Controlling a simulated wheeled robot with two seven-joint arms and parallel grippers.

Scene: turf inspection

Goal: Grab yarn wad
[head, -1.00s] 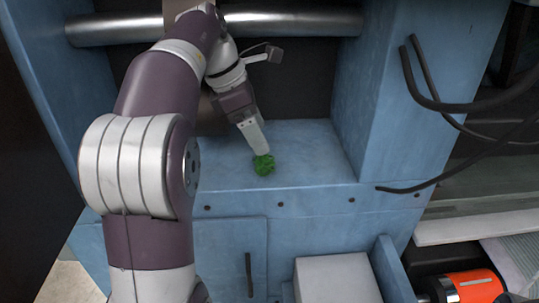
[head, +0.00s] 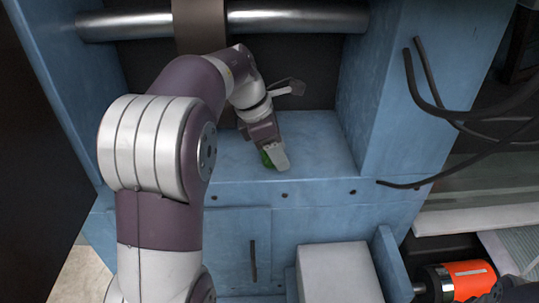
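The green yarn wad (head: 266,160) rests on the blue shelf surface (head: 320,150) in the middle of the head view. My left gripper (head: 276,160) is down at the wad, and its near finger covers much of it. Only a green strip shows at the finger's left side. Whether the fingers are closed on the wad or only around it cannot be told. My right gripper is not clearly in view; a dark part shows at the bottom right corner.
A metal bar (head: 295,20) runs across the back above the shelf. Blue side walls (head: 395,90) flank the recess. Black cables (head: 440,105) hang at the right. A white box (head: 340,272) stands below, and an orange cylinder (head: 465,276) lies at the lower right.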

